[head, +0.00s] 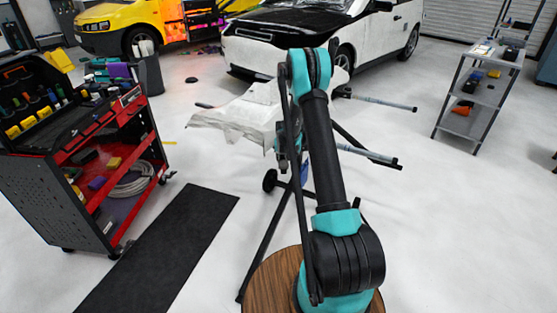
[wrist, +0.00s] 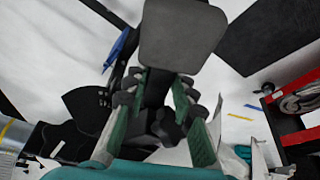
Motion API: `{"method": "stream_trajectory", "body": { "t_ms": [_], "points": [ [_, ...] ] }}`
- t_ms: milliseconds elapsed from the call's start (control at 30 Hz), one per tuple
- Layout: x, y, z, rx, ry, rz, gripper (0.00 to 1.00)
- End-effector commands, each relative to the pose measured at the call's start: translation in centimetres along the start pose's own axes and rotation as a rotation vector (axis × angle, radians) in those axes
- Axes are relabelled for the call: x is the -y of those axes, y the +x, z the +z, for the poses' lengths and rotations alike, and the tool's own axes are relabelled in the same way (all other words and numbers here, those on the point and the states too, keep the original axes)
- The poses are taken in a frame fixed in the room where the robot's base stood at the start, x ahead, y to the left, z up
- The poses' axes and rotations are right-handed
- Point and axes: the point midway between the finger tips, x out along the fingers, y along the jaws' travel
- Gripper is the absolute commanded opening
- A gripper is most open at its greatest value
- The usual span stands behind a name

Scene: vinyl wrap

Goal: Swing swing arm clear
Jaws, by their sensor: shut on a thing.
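A stand on dark legs (head: 263,235) stands in front of me, behind my arm in the head view. A white-covered panel (head: 235,115) lies on its left side. Two slim grey-blue arms with black ends, one upper (head: 385,103) and one lower (head: 368,154), reach out to the right; I cannot tell which is the swing arm. My gripper (wrist: 155,85) shows in the wrist view, its green-padded fingers closed around a dark bar-like part (wrist: 156,88). A dark grey rounded pad (wrist: 182,32) lies just beyond the fingertips. My own arm hides the grip in the head view.
A red and black tool cart (head: 75,160) stands at the left, beside a black floor mat (head: 165,250). A grey shelf rack (head: 475,95) stands at the right. A white car (head: 300,45) is behind the stand.

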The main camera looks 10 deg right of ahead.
Motion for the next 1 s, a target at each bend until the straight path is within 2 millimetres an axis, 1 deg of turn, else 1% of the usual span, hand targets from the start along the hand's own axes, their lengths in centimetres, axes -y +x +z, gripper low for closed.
{"method": "stream_trajectory", "body": {
  "t_ms": [33,200,500,700,1000],
  "points": [
    [-0.7,0.0,0.0,0.002,-0.031,-0.012,0.0],
    [-1.7,0.0,-0.1,0.002,-0.149,-0.061,0.0],
    [-2.8,0.2,-0.4,0.002,-0.283,-0.115,0.0],
    [-3.0,0.2,-0.4,0.003,-0.319,-0.13,0.0],
    [-3.1,0.2,-0.5,0.002,-0.327,-0.132,0.0]
  ]
}}
